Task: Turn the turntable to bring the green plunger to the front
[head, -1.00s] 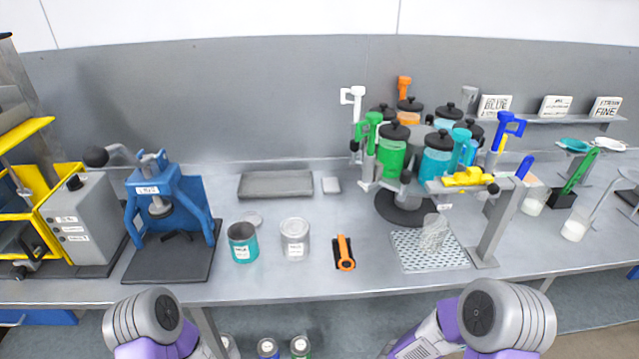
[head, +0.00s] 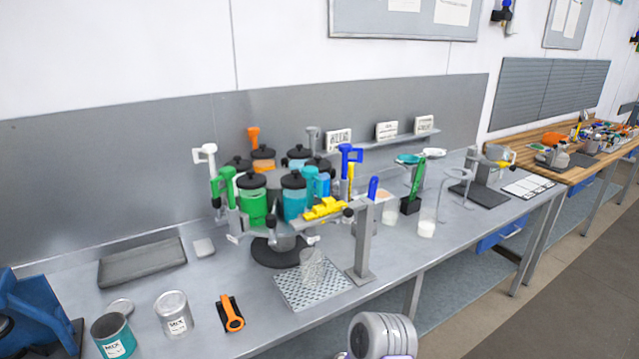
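The turntable (head: 278,252) has a round black base on the grey bench. It carries several black-lidded canisters with coloured handles around them. The green plunger (head: 225,187) stands at its left side, just left of the green canister (head: 254,205). A white plunger (head: 205,154) is behind it to the left, an orange one (head: 254,138) is at the back, a teal one (head: 310,182) is at the front right and a blue one (head: 349,155) is at the right. Neither gripper is in view; only a rounded grey joint of my arm shows at the bottom edge.
A clear cup (head: 313,267) sits on a perforated tray (head: 290,293). An orange-handled tool (head: 230,314), cans (head: 174,312) and a dark tray (head: 142,262) lie to the left.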

